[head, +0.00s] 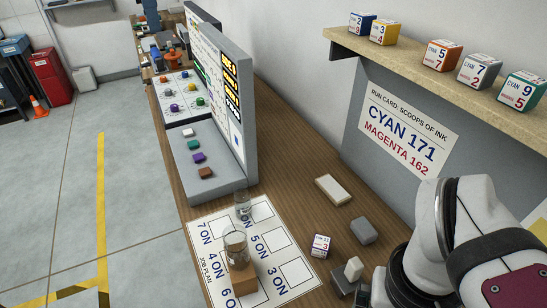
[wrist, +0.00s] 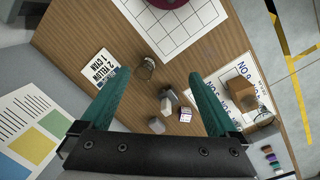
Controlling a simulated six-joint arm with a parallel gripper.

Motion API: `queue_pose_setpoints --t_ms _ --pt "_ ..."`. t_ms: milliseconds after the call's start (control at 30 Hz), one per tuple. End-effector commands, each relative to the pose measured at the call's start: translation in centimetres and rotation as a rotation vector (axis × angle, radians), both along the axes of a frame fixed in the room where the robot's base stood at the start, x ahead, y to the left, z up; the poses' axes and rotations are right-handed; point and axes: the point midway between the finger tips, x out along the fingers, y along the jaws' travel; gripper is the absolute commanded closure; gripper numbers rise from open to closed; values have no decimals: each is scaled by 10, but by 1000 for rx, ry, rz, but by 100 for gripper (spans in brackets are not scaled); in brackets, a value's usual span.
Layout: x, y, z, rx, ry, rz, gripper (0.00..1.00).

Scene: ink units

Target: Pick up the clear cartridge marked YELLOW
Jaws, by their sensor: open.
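My gripper (wrist: 160,75) has two teal fingers spread wide apart, with nothing between their tips but the view down to the wooden table. A clear cartridge (wrist: 145,68) stands on bare wood below, near the left fingertip in the wrist view. In the head view, a clear cartridge (head: 242,206) stands on the job plan sheet (head: 272,217), and a larger clear one (head: 235,244) is by an orange-brown block (head: 243,279). A clear vessel (wrist: 262,118) by the block shows in the wrist view. I cannot read a YELLOW mark on any of them. My gripper is out of the head view.
A card with YELLOW lettering (wrist: 98,65) lies left of the nearby cartridge. A printed cube (head: 320,245), grey block (head: 362,230) and white block (head: 354,268) stand right of the sheet. A grey panel (head: 248,110) rises behind. A shelf (head: 440,80) holds several cubes.

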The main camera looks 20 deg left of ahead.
Motion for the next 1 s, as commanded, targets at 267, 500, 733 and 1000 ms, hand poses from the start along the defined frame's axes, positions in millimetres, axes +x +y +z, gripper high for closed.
queue_pose_setpoints --t_ms 267,500,733,1000 --pt "150 81 10 -569 54 1261 5" --pt "194 325 -2 -1353 164 2331 5" --pt "177 386 -123 -1602 218 2517 5" --pt "206 380 -174 -1595 207 2505 5"
